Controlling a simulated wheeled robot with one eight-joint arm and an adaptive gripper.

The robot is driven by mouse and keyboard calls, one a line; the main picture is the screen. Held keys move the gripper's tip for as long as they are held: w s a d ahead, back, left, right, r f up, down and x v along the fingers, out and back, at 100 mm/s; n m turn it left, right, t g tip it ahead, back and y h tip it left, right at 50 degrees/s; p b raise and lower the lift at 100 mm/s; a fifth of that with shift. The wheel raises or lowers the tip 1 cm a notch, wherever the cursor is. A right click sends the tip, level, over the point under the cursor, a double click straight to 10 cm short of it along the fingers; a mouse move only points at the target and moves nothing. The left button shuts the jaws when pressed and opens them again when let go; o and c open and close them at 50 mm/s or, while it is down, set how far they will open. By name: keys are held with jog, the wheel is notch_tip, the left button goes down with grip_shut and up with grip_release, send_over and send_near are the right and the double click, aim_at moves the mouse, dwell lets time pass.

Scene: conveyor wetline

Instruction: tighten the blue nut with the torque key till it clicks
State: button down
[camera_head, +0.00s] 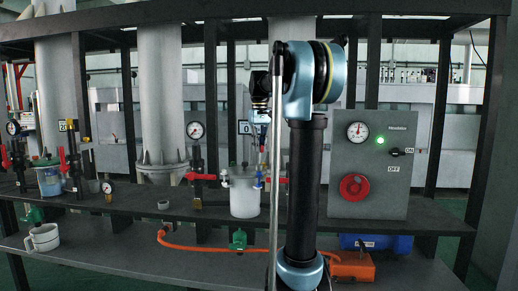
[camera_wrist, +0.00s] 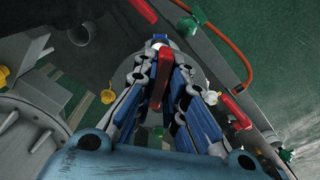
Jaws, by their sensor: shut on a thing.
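In the wrist view, my gripper (camera_wrist: 162,52) points down with its blue-grey fingers drawn together around a red bar-shaped handle (camera_wrist: 163,76). I take this for the torque key; its lower end is hidden. A small blue piece (camera_wrist: 160,38) shows by the fingertips, but I cannot tell if it is the blue nut or part of a finger. In the head view, the white lidded pot (camera_head: 244,197) stands on the shelf below my gripper, which is partly hidden by my arm. Small blue parts (camera_head: 259,181) show at the pot's right rim. Contact between key and nut is not visible.
A grey control box (camera_head: 367,165) with a gauge, a green light and a red knob stands to the right. Pipes with red valve handles (camera_head: 200,177) are left of the pot. An orange hose (camera_head: 195,248) and a white mug (camera_head: 43,237) are on the lower shelf.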

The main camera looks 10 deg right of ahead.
jog(key=c, duration=2.4)
grip_release()
jog(key=shift+f, duration=1)
jog(key=m, duration=0.4)
jog(key=shift+m, duration=0.4)
jog(key=m, duration=0.4)
jog(key=shift+w+m, duration=0.1)
jog(key=shift+m, duration=0.2)
jog(key=shift+f+n, duration=0.1)
jog(key=shift+n, duration=1.1)
jog(key=c, duration=1.6)
grip_release()
jog(key=shift+o, duration=0.2)
